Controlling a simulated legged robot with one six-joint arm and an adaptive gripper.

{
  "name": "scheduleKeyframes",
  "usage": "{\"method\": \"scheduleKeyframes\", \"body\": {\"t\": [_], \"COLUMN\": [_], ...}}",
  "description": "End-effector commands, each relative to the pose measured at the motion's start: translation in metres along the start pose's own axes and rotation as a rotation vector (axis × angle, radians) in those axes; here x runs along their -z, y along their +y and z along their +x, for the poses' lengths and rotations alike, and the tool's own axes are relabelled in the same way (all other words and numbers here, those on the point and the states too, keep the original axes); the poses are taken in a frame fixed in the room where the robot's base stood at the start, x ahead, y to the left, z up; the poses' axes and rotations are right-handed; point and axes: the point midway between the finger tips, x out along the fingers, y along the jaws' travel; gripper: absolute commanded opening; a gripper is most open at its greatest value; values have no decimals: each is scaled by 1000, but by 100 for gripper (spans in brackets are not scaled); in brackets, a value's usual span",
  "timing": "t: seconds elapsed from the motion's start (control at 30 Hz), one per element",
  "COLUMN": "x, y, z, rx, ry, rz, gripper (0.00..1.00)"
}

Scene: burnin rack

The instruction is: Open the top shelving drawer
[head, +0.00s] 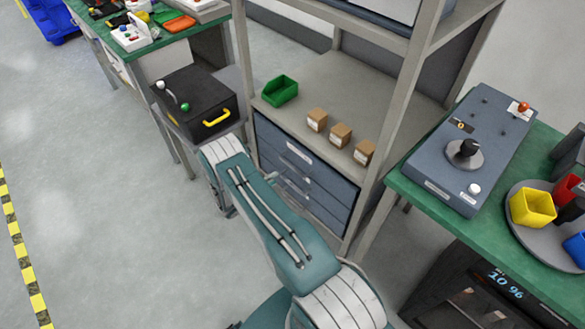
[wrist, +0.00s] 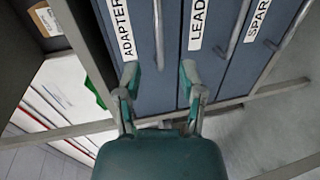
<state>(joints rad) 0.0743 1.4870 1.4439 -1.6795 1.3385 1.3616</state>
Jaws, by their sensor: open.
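The blue-grey top drawer (head: 325,172) sits under the rack's shelf in the head view and looks shut, with a white label. In the wrist view, turned sideways, the top drawer (wrist: 133,88) is the leftmost, labelled "ADAPTER…". Its grey bar handle (wrist: 158,30) runs up the picture, its near end close to the gap between my fingers. My gripper (wrist: 159,80) is open, with nothing held, its two fingertips apart in front of the drawer fronts. I cannot tell whether it touches the handle. In the head view my arm hides part of the drawers.
Lower drawers (wrist: 210,75) lie beside the top one in the wrist view. On the shelf (head: 330,95) stand a green bin (head: 280,90) and small brown boxes (head: 340,134). A black case (head: 196,103) is left, a green bench (head: 420,195) right. Floor at left is clear.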

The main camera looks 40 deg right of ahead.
Motion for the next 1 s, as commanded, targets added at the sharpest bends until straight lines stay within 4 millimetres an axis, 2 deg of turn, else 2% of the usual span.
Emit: {"method": "scheduleKeyframes", "body": {"t": [0.4,0.53,0.7,0.97,1.0], "x": [-2,-1,-1,0,0], "y": [0,0,0,0,0], "z": [73,91,102,103,103], "rx": [1,2,1,1,1], "ry": [-5,-4,-2,-2,-2], "rz": [0,0,-2,-2,-2], "gripper": [51,51,51,51,33]}}
